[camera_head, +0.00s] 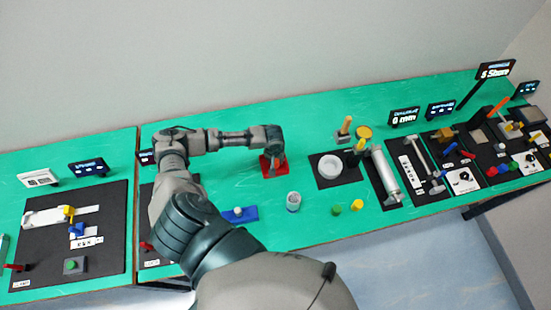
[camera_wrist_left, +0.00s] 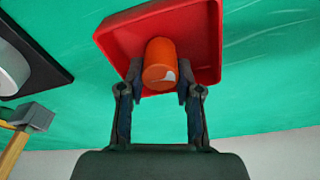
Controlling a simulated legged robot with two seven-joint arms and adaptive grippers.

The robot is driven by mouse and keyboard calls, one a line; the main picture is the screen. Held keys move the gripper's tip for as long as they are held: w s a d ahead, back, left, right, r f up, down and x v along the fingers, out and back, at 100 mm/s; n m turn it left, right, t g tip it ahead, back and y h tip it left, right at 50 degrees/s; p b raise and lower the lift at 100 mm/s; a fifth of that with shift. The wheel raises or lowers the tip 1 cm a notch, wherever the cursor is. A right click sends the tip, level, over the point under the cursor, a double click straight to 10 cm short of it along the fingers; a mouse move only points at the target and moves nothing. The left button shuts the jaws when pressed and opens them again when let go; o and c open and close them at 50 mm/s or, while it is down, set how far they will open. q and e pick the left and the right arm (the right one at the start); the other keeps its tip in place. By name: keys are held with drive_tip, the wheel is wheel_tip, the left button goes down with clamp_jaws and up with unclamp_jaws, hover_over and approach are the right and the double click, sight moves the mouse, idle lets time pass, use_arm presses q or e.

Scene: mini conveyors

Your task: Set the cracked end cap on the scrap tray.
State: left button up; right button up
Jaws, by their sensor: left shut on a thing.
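The cracked end cap (camera_wrist_left: 160,62) is an orange cylinder with a pale mark on its side, seen in the left wrist view. My left gripper (camera_wrist_left: 159,88) is shut on it, one finger on each side. The scrap tray (camera_wrist_left: 206,40) is red and square with raised walls, and the cap is over its area. I cannot tell whether the cap touches the tray floor. My right gripper is not in view.
A blue plate with a white knob (camera_head: 240,214) and a grey cup (camera_head: 293,201) stand in front of the tray. A black mat with a white ring (camera_head: 331,166) lies to its right. A yellow-handled mallet (camera_head: 345,130) stands behind that mat. The bench behind the tray is clear.

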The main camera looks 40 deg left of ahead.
use_arm(q)
drive_tip(key=shift+a, duration=0.15)
drive_tip(key=o, duration=1.1)
drive_tip(key=shift+a+f, duration=0.15)
drive_tip(key=shift+a, duration=0.15)
drive_tip(key=shift+a+f, duration=0.1)
drive_tip(key=shift+a, duration=0.05)
drive_tip(key=shift+d+r, duration=0.2)
drive_tip(key=r, duration=0.4)
drive_tip(key=s+r, duration=0.1)
drive_tip(key=r, duration=0.6)
drive_tip(key=shift+s+d+r, duration=0.3)
drive_tip(key=shift+d+r, duration=0.05)
drive_tip(key=shift+r, duration=0.05)
drive_tip(key=shift+d, duration=0.15)
